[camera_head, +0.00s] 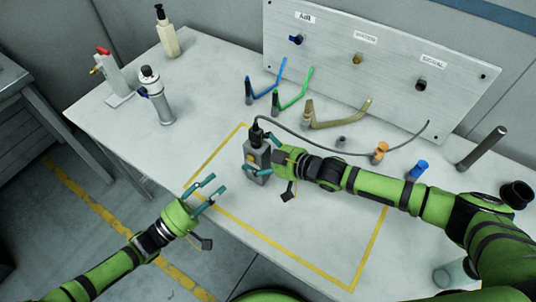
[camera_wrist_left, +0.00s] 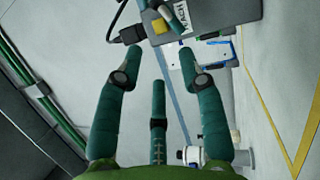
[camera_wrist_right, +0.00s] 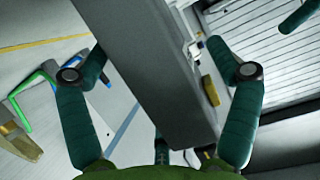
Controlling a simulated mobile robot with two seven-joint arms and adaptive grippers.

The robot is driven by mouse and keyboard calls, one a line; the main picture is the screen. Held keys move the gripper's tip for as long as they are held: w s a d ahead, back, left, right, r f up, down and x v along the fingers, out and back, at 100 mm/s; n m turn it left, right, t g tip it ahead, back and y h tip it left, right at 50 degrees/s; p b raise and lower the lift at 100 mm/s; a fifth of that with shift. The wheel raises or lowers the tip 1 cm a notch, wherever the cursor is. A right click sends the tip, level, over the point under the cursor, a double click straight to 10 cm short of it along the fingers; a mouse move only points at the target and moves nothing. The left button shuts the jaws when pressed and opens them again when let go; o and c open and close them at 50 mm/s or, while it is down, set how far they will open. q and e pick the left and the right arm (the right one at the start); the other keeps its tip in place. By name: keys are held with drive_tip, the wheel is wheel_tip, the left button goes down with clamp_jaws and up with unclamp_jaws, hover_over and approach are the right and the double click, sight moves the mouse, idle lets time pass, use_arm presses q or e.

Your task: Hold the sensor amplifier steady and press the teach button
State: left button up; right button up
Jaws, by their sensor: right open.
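The sensor amplifier (camera_head: 262,160) is a grey box standing upright inside the yellow outline, with a black plug and cable on top. Its yellow button (camera_wrist_left: 160,26) and TEACH label (camera_wrist_left: 197,16) show in the left wrist view. My right gripper (camera_head: 270,156) is open, its fingers on either side of the amplifier; in the right wrist view the grey housing (camera_wrist_right: 150,70) passes between them, apparently without being clamped. My left gripper (camera_head: 209,190) is open and empty, left of and nearer than the amplifier, with its fingers toward the button side.
The cable (camera_head: 315,147) runs right across the table. Blue, green and tan bent pieces (camera_head: 340,115) stand behind, before an upright panel (camera_head: 390,75). An orange-topped piece (camera_head: 380,150) and a blue-capped piece (camera_head: 418,168) are near my right arm. A grey cylinder (camera_head: 156,98) stands left.

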drive_tip(key=c, duration=1.5)
use_arm(q)
clamp_jaws()
